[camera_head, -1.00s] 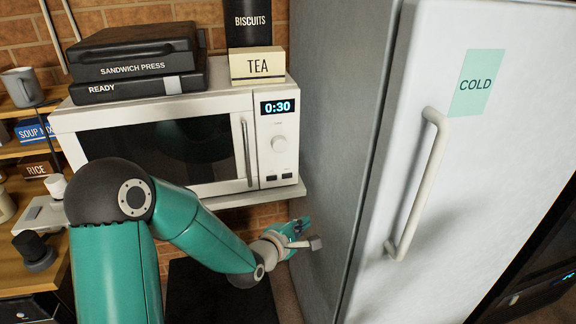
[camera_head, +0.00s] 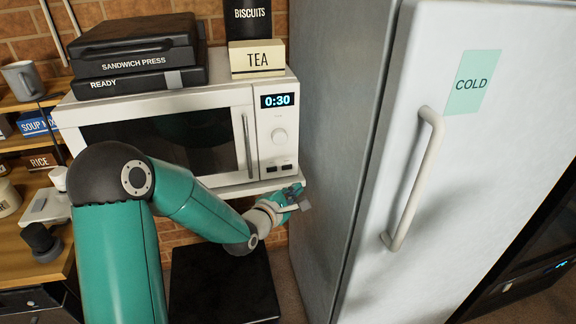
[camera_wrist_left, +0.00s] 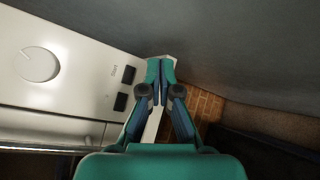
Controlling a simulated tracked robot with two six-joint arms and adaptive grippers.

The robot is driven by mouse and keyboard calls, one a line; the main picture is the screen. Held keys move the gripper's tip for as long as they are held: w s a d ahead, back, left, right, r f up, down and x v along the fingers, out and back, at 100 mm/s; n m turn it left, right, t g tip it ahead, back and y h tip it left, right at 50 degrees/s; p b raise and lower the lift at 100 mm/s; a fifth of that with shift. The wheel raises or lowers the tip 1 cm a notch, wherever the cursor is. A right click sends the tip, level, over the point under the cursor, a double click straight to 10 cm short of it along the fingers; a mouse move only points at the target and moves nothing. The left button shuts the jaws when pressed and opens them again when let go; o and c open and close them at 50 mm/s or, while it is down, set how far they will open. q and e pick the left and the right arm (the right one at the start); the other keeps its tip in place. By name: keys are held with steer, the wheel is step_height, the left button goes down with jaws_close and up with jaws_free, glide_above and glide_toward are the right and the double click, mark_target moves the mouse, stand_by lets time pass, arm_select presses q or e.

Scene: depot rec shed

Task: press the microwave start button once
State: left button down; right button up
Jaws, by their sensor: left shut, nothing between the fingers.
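The white microwave (camera_head: 257,180) stands on a shelf, its display (camera_head: 277,100) reading 0:30. Below its round dial (camera_head: 279,137) are two small dark buttons. In the left wrist view, the start button (camera_wrist_left: 128,74) is the upper one, with a small "Start" label beside it; it is the right one in the head view (camera_head: 286,167). My left gripper (camera_head: 299,199) is shut and empty, just below the microwave's lower right corner. Its fingertips (camera_wrist_left: 160,68) show to the right of the buttons in the wrist view, apart from them. My right gripper is not in view.
A tall grey fridge (camera_head: 345,130) with a long handle (camera_head: 415,185) stands close on the right.

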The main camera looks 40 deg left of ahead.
mark_target(287, 167)
arm_select(q)
steer(key=shift+w+a+p, duration=0.15)
steer(key=shift+w+a, duration=0.8)
steer(key=shift+a, duration=0.15)
steer(key=shift+w+a+p, duration=0.15)
steer(key=shift+w+a, duration=0.75)
steer(key=shift+a, duration=0.2)
steer(key=shift+w+a, duration=0.1)
steer(key=shift+w+a, duration=0.2)
steer(key=shift+a, duration=0.05)
